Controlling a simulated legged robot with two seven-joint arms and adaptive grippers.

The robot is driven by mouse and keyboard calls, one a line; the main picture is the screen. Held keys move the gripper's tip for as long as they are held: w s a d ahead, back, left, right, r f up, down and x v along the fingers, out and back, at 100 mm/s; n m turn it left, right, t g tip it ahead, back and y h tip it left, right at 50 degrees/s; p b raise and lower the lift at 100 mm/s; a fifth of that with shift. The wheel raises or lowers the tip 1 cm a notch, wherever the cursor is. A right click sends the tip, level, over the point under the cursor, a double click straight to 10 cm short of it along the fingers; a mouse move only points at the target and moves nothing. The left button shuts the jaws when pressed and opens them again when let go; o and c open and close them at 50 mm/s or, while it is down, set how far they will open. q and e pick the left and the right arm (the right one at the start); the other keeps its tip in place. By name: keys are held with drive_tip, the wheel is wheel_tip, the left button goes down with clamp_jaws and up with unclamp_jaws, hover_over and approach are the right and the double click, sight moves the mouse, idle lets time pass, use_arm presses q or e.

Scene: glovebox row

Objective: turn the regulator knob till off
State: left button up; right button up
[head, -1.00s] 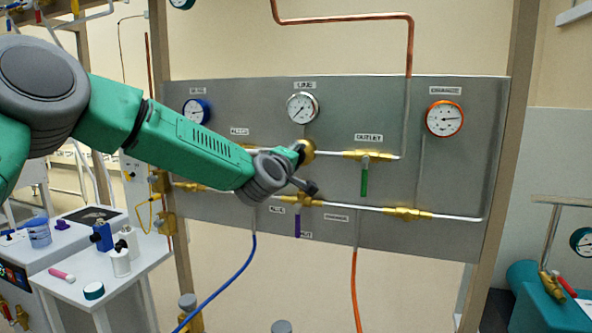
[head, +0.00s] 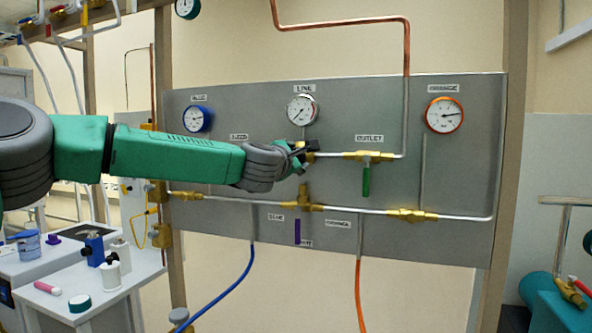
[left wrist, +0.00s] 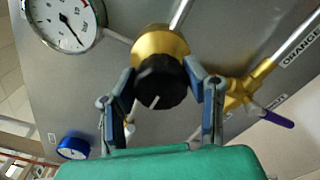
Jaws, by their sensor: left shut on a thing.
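The regulator knob (left wrist: 161,82) is black with a white pointer line and sits on a brass body (left wrist: 158,42), under the line gauge (head: 302,109). In the left wrist view, the pointer line runs slightly aslant, near upright. My left gripper (left wrist: 160,73) is shut on the knob, one finger on each side. In the head view, my left gripper (head: 303,154) comes from the left and hides most of the knob; some brass (head: 310,147) shows. The line gauge also shows in the left wrist view (left wrist: 62,20). My right gripper is not in view.
The grey panel (head: 270,180) also carries a blue gauge (head: 197,116), an orange gauge (head: 444,115), a green outlet lever (head: 366,181) and a purple lever (head: 297,231). Blue (head: 222,292) and orange (head: 358,295) hoses hang below. A white side table (head: 118,278) stands lower left.

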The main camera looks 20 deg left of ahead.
use_arm(q)
drive_tip(key=n+b, duration=0.2)
drive_tip(key=n, duration=0.1)
drive_tip(key=n+b, duration=0.1)
drive_tip(key=b, duration=0.1)
drive_tip(key=shift+a+f+n, duration=0.15)
drive_tip(key=shift+f+n, duration=0.15)
drive_tip(key=shift+w+r+n+b, duration=0.1)
drive_tip(key=shift+n+b, duration=1.7)
drive_tip(key=shift+n, duration=0.6)
